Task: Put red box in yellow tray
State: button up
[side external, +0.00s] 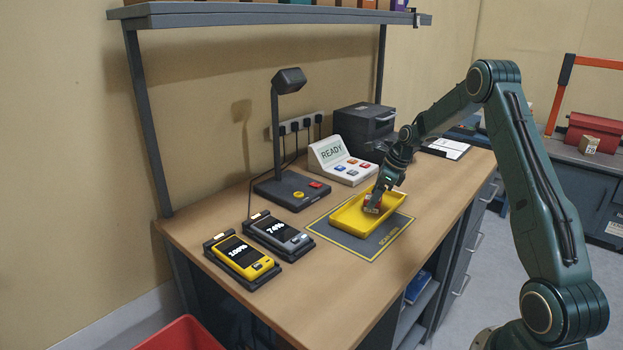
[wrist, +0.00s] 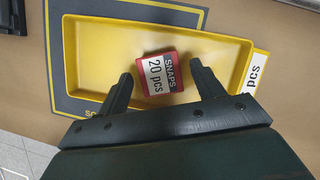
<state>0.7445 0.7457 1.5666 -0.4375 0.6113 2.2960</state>
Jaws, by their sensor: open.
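The red box (wrist: 159,73), with a white label reading "SNAPS 20 pcs", lies in the yellow tray (wrist: 226,52) in the wrist view. My gripper (wrist: 160,82) is open, with one finger on each side of the box and a visible gap on both sides. In the side view the yellow tray (side external: 346,222) sits on the grey scan mat, and my gripper (side external: 374,200) reaches down into it. The red box (side external: 372,205) shows there partly, below my fingers.
The grey mat (side external: 345,243) lies under the tray. Two handheld devices in cradles (side external: 245,257) stand to the left. A black scanner stand (side external: 290,193), a white READY console (side external: 341,160) and a dark printer (side external: 364,121) stand behind. The desk front is clear.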

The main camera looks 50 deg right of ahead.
jog(key=v, duration=1)
jog(key=shift+r, duration=0.15)
jog(key=shift+s, duration=0.1)
jog(key=s+a+r+n, duration=0.2)
jog(key=a+r+n, duration=0.25)
jog(key=a, duration=0.25)
jog(key=s+a+r+n+h, duration=0.1)
jog(key=s+a+r+n, duration=0.25)
jog(key=a+n, duration=0.3)
jog(key=s+a+r+n, duration=0.2)
jog(key=a+r+n, duration=0.2)
jog(key=a, duration=0.4)
jog(key=s+a+n, duration=0.5)
jog(key=s+n, duration=0.3)
jog(key=s, duration=0.1)
jog(key=s+a+n+t, duration=0.1)
jog(key=s+a+n, duration=0.4)
jog(key=s+n, duration=0.3)
jog(key=shift+s+f+t+h, duration=0.3)
jog(key=shift+s+f+h, duration=0.1)
jog(key=shift+s+f, duration=0.1)
jog(key=shift+w+a, duration=0.1)
